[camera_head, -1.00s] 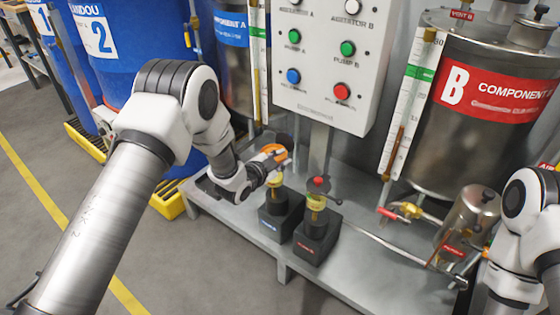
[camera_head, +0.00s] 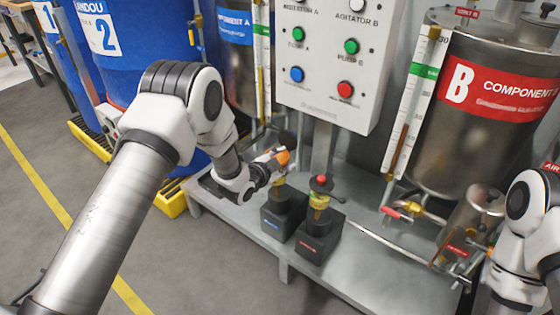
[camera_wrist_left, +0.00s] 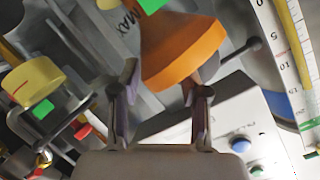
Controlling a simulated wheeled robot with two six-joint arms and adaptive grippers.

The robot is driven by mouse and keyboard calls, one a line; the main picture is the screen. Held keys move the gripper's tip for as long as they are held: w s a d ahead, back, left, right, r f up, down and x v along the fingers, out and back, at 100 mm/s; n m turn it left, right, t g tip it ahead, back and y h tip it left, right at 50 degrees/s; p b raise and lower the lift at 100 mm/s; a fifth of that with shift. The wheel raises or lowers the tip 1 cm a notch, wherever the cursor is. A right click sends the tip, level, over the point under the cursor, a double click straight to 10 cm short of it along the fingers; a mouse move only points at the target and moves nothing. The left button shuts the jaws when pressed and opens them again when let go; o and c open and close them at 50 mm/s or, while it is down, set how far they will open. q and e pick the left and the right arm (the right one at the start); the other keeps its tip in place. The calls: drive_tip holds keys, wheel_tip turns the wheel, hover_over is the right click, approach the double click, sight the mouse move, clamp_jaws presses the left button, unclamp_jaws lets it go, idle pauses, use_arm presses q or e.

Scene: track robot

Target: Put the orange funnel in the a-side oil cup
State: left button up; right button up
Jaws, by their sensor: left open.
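The orange funnel (camera_head: 283,157) is at the tip of my left gripper (camera_head: 271,164), above the a-side oil cup (camera_head: 279,188) on its dark block with a blue label. It looks tilted in the head view. In the left wrist view the funnel (camera_wrist_left: 184,55) shows its wide orange rim just beyond the fingers of the left gripper (camera_wrist_left: 160,90). The fingers are spread apart, one overlapping the funnel's edge; I cannot tell whether it touches. Whether the funnel's spout is inside the cup is hidden. My right arm shows at the right edge, its gripper outside the picture.
The b-side oil cup (camera_head: 319,200), with a red knob, stands close to the right on its own dark block. A control box (camera_head: 329,65) hangs above and behind. The metal bench (camera_head: 222,215) is clear to the left. Tank B (camera_head: 470,135) stands right.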

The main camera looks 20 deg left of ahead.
use_arm(q)
drive_tip(key=shift+r+p, duration=0.35)
drive_tip(key=shift+r, duration=0.3)
drive_tip(key=p+v, duration=0.2)
drive_tip(key=v, duration=1)
drive_tip(key=s+f+n+g+y, duration=0.3)
drive_tip(key=s+f+n+g, duration=0.45)
drive_tip(key=s+f, duration=0.95)
drive_tip(key=s+a+f+n+g, duration=0.1)
drive_tip(key=s+f+n+g, duration=0.1)
drive_tip(key=s, duration=0.7)
drive_tip(key=s+a+f+n+g+y, duration=0.1)
drive_tip(key=s+f+n+g, duration=0.1)
drive_tip(key=s, duration=0.7)
drive_tip(key=shift+s+f+g, duration=0.15)
drive_tip(key=shift+f+g, duration=0.3)
drive_tip(key=shift+g, duration=0.8)
